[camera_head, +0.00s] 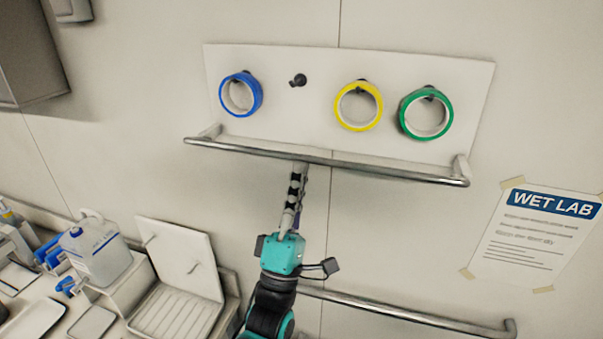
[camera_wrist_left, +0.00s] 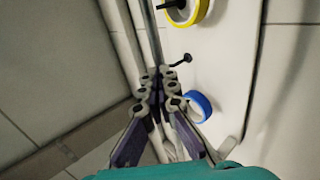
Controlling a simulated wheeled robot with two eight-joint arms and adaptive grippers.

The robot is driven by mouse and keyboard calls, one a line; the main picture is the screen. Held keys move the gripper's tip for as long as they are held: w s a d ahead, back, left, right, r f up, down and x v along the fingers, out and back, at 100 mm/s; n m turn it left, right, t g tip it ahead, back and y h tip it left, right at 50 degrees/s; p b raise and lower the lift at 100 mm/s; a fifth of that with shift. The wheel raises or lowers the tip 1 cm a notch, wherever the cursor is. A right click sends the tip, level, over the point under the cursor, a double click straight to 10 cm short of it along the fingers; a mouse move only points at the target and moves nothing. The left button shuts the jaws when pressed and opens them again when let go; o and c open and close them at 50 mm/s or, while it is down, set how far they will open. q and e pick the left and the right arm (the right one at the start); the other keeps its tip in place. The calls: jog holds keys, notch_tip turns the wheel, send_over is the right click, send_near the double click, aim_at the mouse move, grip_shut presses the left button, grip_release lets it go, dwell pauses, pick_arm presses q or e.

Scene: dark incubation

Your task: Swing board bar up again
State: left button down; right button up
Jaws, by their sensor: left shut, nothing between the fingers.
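A white board (camera_head: 290,62) on the wall carries a blue tape roll (camera_head: 240,111), a yellow tape roll (camera_head: 358,125) and a green tape roll (camera_head: 426,134) on pegs, with one bare peg (camera_head: 299,80). The metal board bar (camera_head: 400,174) runs across the board's lower edge on a short arm at each end. My left gripper (camera_head: 299,168) points up from below, its tips at the bar's underside near the middle; I cannot tell if they touch. In the left wrist view its fingers (camera_wrist_left: 156,75) are shut and empty, in line with the bar (camera_wrist_left: 152,35). My right gripper is out of view.
A second metal rail (camera_head: 410,312) is on the wall lower down. A WET LAB notice (camera_head: 535,240) is taped at right. A white jug (camera_head: 97,252) and a drying rack (camera_head: 180,265) stand on the counter at lower left. The wall between bar and rail is mostly clear.

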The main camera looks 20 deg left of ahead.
aim_at(302, 158)
pick_arm(q)
jog(key=r+g+p, duration=0.1)
jog(key=p, duration=0.2)
jog(key=w+r+g+p, duration=0.1)
jog(key=r+g+p, duration=0.1)
jog(key=p, duration=0.2)
jog(key=r+g+p, duration=0.2)
jog(key=p, duration=0.2)
jog(key=shift+w+r, duration=0.2)
jog(key=shift+w, duration=0.2)
jog(key=shift+w+r, duration=0.2)
jog(key=shift+r, duration=0.05)
jog(key=shift+p+x, duration=0.4)
jog(key=shift+x, duration=2.35)
jog(key=shift+r, duration=0.2)
jog(key=shift+s, duration=0.1)
